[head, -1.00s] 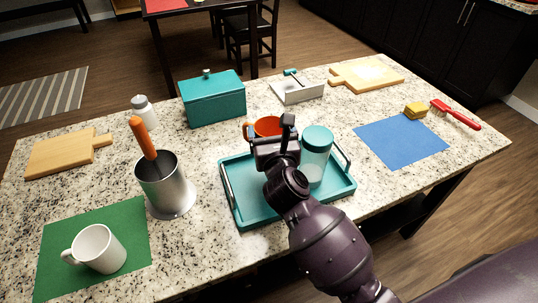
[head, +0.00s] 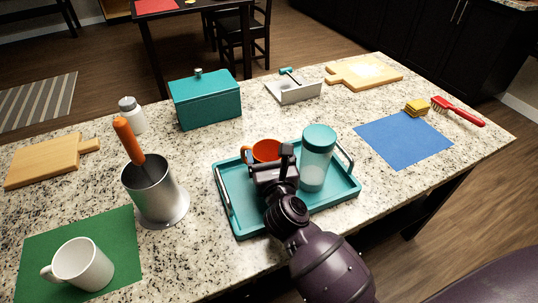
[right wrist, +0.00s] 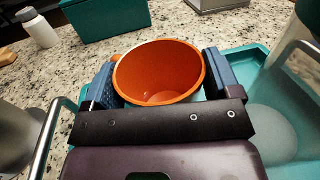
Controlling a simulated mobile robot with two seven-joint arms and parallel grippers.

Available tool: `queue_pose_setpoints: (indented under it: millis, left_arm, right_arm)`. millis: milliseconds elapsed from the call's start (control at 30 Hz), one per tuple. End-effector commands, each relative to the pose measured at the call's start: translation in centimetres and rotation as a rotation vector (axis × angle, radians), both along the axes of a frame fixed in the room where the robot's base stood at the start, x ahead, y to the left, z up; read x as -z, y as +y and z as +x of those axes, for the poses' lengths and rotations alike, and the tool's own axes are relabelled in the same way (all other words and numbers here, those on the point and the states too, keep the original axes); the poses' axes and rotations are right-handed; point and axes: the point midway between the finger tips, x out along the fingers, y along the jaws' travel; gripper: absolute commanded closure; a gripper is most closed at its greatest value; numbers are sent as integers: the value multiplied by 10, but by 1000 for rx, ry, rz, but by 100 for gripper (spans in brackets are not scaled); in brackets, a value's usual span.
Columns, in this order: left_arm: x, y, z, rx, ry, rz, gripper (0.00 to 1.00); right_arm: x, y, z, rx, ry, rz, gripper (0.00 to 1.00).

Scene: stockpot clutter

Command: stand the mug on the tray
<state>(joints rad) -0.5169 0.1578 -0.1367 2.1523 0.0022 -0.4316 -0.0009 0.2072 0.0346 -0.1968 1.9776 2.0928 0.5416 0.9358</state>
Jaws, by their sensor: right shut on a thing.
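An orange mug (head: 262,150) with its handle to the left is at the back of the teal tray (head: 228,198). My right gripper (head: 273,168) is shut on it. In the right wrist view the mug's open orange mouth (right wrist: 160,72) sits upright between the two blue fingers. My gripper hides the mug's lower part, so I cannot tell whether its base touches the tray. A glass jar with a teal lid (head: 318,158) stands on the tray, right of my gripper. My left gripper is not in view.
A white mug (head: 82,264) stands on a green mat (head: 120,235) at the front left. A metal utensil holder (head: 155,190) stands left of the tray, and a teal box (head: 206,103) behind it.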

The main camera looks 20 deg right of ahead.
Motion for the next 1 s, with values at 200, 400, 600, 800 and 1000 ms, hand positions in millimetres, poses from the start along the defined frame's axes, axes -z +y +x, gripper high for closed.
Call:
queue_pose_setpoints:
  millis: [200, 400, 600, 800, 1000]
  left_arm:
    - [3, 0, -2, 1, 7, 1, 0]
    - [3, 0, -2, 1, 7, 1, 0]
    - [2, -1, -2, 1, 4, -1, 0]
    - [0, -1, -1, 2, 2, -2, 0]
    - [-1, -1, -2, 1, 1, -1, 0]
  right_arm:
    - [4, 0, 0, 0, 0, 0, 6]
    - [4, 0, 0, 0, 1, 0, 0]
    - [-1, 1, -3, 0, 1, 0, 0]
    - [0, 6, -29, 0, 3, 3, 0]
    - [1, 12, -62, 1, 5, 2, 0]
